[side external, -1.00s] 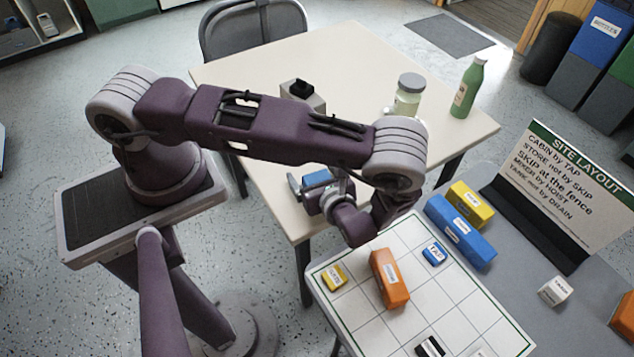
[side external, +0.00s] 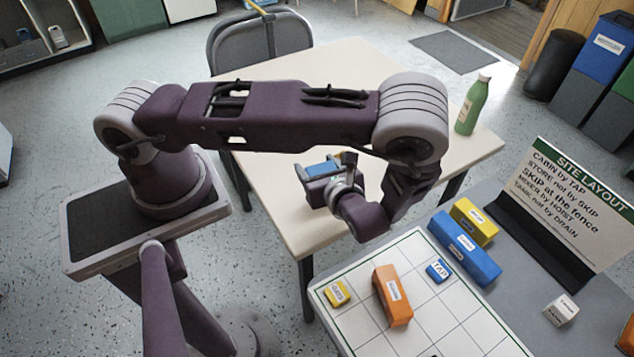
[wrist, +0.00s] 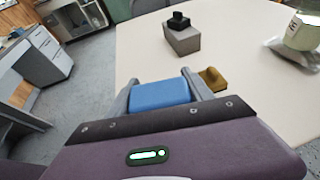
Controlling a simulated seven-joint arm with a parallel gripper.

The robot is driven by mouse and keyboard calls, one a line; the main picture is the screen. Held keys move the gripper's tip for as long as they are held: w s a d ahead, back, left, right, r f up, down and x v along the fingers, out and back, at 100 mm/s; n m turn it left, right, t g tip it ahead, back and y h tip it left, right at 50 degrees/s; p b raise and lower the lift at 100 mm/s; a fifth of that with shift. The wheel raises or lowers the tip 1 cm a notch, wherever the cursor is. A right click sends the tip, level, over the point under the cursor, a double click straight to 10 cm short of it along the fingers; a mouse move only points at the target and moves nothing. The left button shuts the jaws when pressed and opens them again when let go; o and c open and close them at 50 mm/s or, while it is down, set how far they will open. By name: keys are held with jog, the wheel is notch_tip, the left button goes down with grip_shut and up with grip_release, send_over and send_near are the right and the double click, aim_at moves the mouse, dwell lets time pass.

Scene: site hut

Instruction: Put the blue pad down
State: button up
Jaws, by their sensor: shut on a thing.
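The blue pad (side external: 321,169) is between the fingers of my gripper (side external: 325,180). It is over the front part of the cream table (side external: 290,222) in the side view. In the wrist view the pad (wrist: 160,95) shows as a blue block with a grey finger of my gripper (wrist: 160,92) at each side. My gripper is shut on it. I cannot tell whether its underside touches the table or is above it.
A mustard-coloured piece (wrist: 212,78) lies just right of the fingers. A grey box with a black top (wrist: 182,38) and a jar (wrist: 303,28) stand farther back. A green bottle (side external: 473,105) stands on the table's right. A gridded board (side external: 430,310) with blocks is in front.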

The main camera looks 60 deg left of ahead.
jog(key=a+r, duration=0.2)
jog(key=n+g, duration=0.2)
send_over(283, 164)
notch_tip(283, 164, down, 9)
jog(key=shift+a+f, duration=0.1)
jog(key=shift+f, duration=0.35)
jog(key=shift+f, duration=0.15)
jog(key=o, duration=1.3)
jog(key=shift+o, duration=0.2)
